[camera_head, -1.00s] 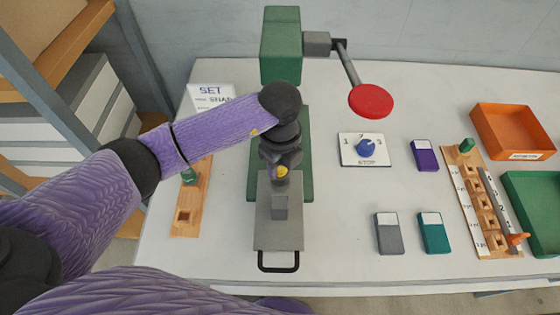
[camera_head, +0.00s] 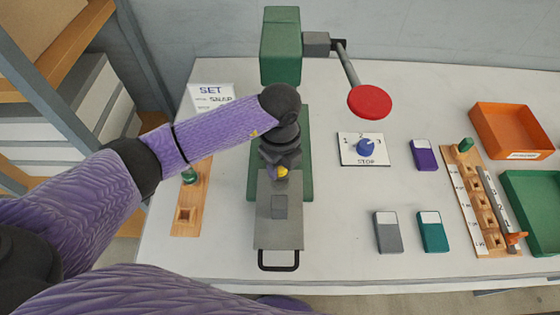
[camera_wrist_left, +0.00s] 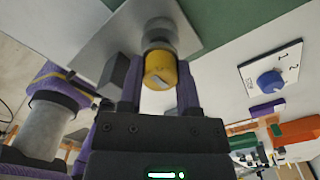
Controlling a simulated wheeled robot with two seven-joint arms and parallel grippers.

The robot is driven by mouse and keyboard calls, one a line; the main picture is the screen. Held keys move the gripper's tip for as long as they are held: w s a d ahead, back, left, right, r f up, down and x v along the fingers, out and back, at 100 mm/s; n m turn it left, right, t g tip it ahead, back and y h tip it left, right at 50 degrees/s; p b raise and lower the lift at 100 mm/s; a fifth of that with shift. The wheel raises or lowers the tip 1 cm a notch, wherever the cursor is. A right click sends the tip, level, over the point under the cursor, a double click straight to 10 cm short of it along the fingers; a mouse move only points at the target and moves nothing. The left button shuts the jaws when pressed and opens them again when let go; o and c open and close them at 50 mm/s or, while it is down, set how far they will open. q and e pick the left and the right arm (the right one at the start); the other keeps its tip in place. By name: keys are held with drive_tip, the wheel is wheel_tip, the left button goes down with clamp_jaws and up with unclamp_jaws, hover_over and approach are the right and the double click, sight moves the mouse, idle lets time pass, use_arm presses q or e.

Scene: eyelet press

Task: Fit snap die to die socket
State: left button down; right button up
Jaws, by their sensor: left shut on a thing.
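My left gripper (camera_wrist_left: 159,95) is shut on a yellow cylindrical piece, which I take to be the snap die (camera_wrist_left: 159,70). A little of its yellow also shows in the head view (camera_head: 282,173), mostly hidden by my wrist. In the left wrist view a grey cylinder lies just beyond the yellow piece; I cannot tell whether they touch or whether it is the die socket. The gripper is above the far end of the grey plate (camera_head: 263,232) of the press (camera_head: 281,45). My right gripper is not in view.
A grey block (camera_head: 280,207) sits on the plate, near its black handle (camera_head: 278,267). Left is a wooden holder (camera_head: 183,230) with a green-topped piece. Right are a dial panel (camera_head: 350,158), coloured boxes, a wooden rack and trays. A red-ended lever (camera_head: 371,101) overhangs the table.

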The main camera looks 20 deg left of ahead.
use_arm(q)
drive_tip(key=shift+f+b, duration=0.55)
drive_tip(key=shift+f, duration=0.35)
drive_tip(key=shift+c, duration=1.1)
unclamp_jaws()
drive_tip(key=shift+r, duration=0.15)
wheel_tip(320, 180, up, 5)
drive_tip(key=p, duration=0.5)
